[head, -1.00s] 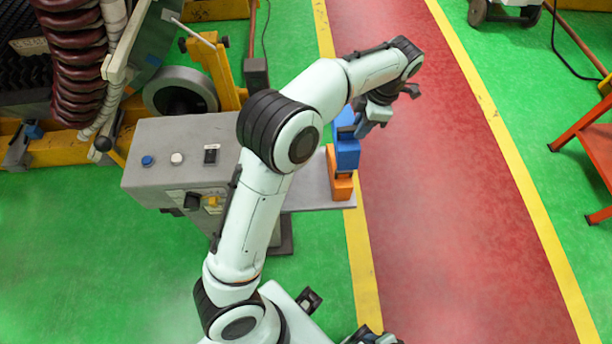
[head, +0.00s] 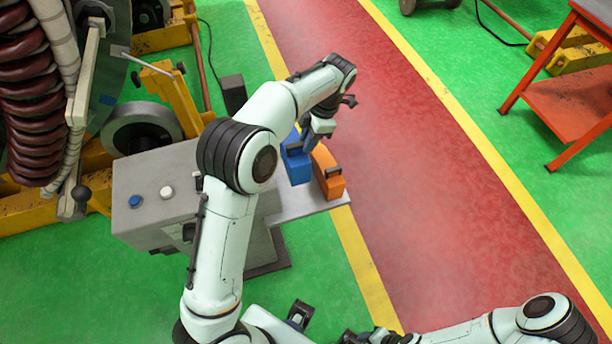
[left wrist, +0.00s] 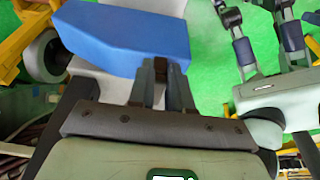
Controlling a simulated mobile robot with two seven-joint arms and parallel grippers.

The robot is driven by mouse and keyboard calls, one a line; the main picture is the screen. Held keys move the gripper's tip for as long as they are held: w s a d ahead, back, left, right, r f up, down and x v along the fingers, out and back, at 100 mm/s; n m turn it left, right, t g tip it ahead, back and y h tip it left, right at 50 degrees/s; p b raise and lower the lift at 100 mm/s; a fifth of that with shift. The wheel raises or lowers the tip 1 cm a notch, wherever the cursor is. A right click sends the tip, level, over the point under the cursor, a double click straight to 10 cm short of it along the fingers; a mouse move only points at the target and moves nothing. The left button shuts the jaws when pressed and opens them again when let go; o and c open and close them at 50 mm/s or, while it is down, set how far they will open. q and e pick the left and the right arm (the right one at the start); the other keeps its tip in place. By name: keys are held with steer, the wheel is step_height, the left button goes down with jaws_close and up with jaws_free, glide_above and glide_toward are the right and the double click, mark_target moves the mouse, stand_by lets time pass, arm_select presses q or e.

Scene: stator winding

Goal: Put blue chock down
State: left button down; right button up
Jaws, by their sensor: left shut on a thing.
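The blue chock (head: 297,167) is in my left gripper (head: 308,138), just left of the orange chock (head: 328,178) in the head view. It is over the grey plate (head: 300,206) beside the control box; I cannot tell whether it touches the plate. In the left wrist view the blue chock (left wrist: 125,38) lies across the shut fingers of the left gripper (left wrist: 163,68). The orange chock is not seen in that view. My right gripper shows at the upper right of the left wrist view (left wrist: 258,14), its two fingers apart and empty.
The grey control box (head: 150,190), with blue and white buttons, stands left of the plate. A large machine with dark red coils (head: 30,95) is at the far left. A red walkway (head: 430,200) lies right of the plate, and an orange-red table (head: 570,105) stands beyond it.

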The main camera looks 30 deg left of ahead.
arm_select(q)
step_height(320, 180, down, 16)
steer(key=shift+f+b, duration=0.15)
steer(key=shift+b, duration=0.25)
steer(key=shift+f, duration=0.15)
steer(key=c, duration=1.3)
jaws_free()
steer(key=shift+o, duration=1.2)
